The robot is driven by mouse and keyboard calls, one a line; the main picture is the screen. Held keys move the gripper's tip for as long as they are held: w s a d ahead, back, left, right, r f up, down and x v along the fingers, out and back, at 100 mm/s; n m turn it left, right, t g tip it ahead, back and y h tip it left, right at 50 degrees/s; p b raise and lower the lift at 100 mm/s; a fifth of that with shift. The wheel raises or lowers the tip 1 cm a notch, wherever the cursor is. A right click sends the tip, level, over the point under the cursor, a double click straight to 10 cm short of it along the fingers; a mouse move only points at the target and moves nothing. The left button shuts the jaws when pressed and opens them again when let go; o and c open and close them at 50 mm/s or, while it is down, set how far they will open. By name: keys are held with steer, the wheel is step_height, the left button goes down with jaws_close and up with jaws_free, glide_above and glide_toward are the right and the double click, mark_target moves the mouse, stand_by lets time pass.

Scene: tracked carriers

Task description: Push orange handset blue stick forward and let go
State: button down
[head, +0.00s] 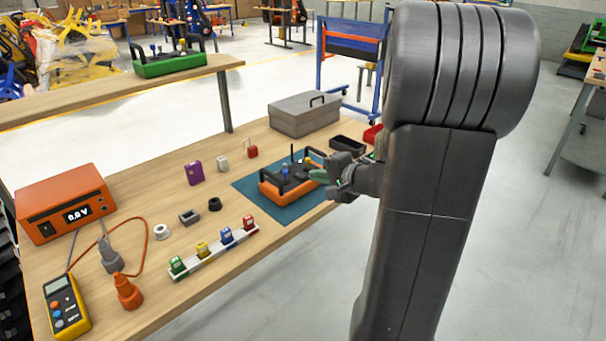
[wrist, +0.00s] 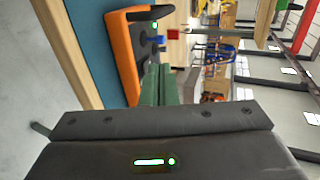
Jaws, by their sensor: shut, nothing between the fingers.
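The orange handset (head: 272,193) lies on a teal mat (head: 253,186) on the wooden bench, with black handles at its ends. Its blue stick (head: 285,170) stands up from the top face; whether it leans is too small to tell. My gripper (head: 322,176) is at the handset's right side in the head view, shut and empty. In the wrist view the green fingers (wrist: 156,72) are together and point toward the orange handset (wrist: 122,55). A small blue part (wrist: 159,40) shows just beyond the fingertips. I cannot tell whether they touch it.
A grey toolbox (head: 303,115) and black and red bins (head: 347,143) stand behind the mat. A rail of coloured padlocks (head: 215,252) lies in front of it. My arm hides the bench's right side.

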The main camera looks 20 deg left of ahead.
steer(key=shift+v, duration=1.5)
steer(key=shift+f, duration=0.25)
